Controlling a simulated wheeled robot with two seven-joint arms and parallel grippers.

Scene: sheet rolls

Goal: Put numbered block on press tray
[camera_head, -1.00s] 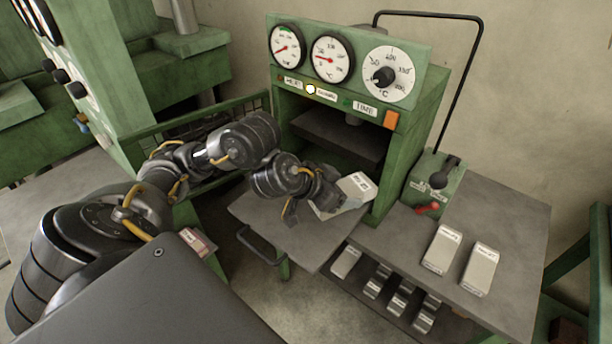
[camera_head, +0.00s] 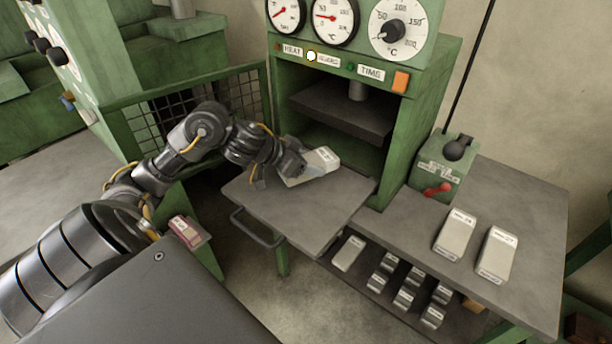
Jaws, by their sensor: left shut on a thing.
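The numbered block (camera_head: 321,161) is a pale metal block with a label on top. My left gripper (camera_head: 300,172) is shut on its left end. The block is over the back part of the press tray (camera_head: 322,211), a grey plate with a handle that sticks out in front of the green press. I cannot tell whether the block touches the tray. The block's left end is hidden by the gripper. My right gripper is not in view.
Two similar blocks (camera_head: 455,235) (camera_head: 496,254) stand on the grey side table (camera_head: 525,215). More blocks (camera_head: 347,254) lie on the lower shelf. The upper press plate (camera_head: 345,112) hangs above and behind the tray. A lever box (camera_head: 440,172) with a red handle stands at right.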

